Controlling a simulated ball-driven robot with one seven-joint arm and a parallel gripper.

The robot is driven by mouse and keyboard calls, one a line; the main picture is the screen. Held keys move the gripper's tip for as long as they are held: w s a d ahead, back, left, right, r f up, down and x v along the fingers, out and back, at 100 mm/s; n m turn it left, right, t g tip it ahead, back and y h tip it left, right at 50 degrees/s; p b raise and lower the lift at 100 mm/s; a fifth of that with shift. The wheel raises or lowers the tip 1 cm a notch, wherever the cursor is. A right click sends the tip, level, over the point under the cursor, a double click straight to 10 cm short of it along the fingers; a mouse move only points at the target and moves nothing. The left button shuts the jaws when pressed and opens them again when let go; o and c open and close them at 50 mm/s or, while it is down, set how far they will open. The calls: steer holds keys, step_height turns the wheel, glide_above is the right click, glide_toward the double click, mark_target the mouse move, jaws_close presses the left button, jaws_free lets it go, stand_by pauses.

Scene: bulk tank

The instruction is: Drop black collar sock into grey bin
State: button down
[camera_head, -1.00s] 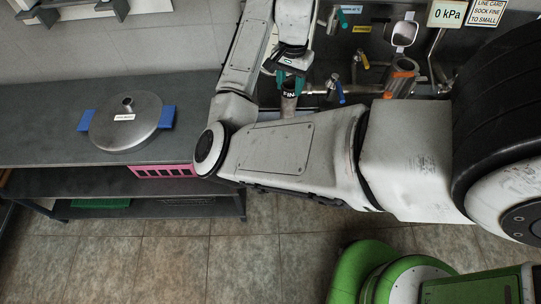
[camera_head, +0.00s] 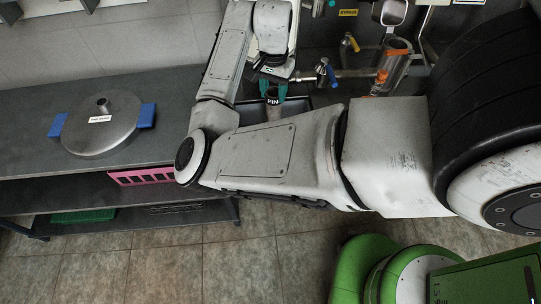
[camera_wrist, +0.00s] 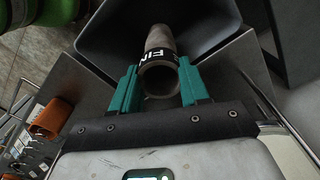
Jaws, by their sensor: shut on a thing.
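The black collar sock (camera_wrist: 158,40) is a beige-grey tube with a black band lettered "FIN". My gripper (camera_wrist: 158,82) is shut on it, with the two teal fingers on either side of the collar. In the wrist view the sock hangs over the open grey bin (camera_wrist: 222,22), whose dark sloping walls surround it. In the head view my gripper (camera_head: 273,96) and the sock (camera_head: 273,112) show at upper centre, in front of the dark bin (camera_head: 298,103). My arm hides much of the bin there, and its floor is not clear.
A steel lid (camera_head: 100,125) with blue handles lies on the dark bench (camera_head: 170,90) at left. A pink crate (camera_head: 145,176) and a green tray (camera_head: 83,215) sit on shelves below. Open tiled floor lies in front.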

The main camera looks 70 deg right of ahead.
steer(key=shift+f, duration=0.55)
steer(key=shift+c, duration=2.4)
jaws_free()
steer(key=shift+r, duration=0.1)
step_height(320, 180, up, 11)
steer(key=shift+p, duration=0.35)
steer(key=shift+f, duration=0.2)
